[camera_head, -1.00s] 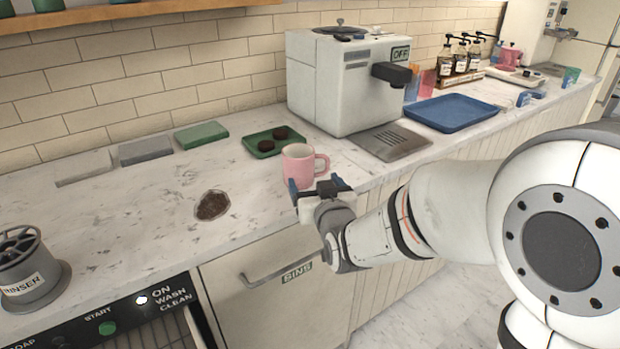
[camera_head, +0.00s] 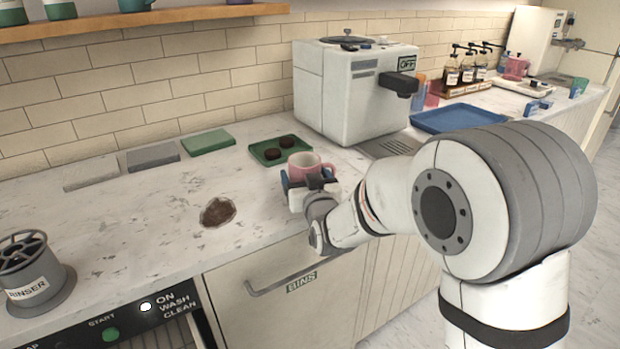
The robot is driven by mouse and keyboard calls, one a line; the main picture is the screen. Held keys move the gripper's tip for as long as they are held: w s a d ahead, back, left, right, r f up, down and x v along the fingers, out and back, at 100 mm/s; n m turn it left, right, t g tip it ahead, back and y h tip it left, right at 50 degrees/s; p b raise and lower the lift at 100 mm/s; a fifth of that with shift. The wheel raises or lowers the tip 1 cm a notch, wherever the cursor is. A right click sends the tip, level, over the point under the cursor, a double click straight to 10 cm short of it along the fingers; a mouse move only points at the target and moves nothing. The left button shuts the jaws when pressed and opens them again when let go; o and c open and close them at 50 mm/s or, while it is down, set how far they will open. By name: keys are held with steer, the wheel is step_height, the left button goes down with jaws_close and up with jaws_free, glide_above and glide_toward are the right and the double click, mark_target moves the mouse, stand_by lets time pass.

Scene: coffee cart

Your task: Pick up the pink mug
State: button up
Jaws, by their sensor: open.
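The pink mug (camera_head: 306,163) stands upright on the marble counter, near its front edge and just in front of the green tray. Its handle points to the right. My gripper (camera_head: 309,181) is open at the near side of the mug, with a blue finger seen to the left of the mug's body. The gripper hides the mug's lower part. I cannot tell whether the fingers touch it.
The green tray (camera_head: 259,154) with dark round pucks lies behind the mug. The white coffee machine (camera_head: 345,95) stands behind and right. A brown spill (camera_head: 218,212) lies left. The rinser (camera_head: 30,275) is at far left. A blue tray (camera_head: 460,118) lies farther right.

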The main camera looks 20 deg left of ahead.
steer(key=shift+c, duration=0.5)
steer(key=c, duration=0.8)
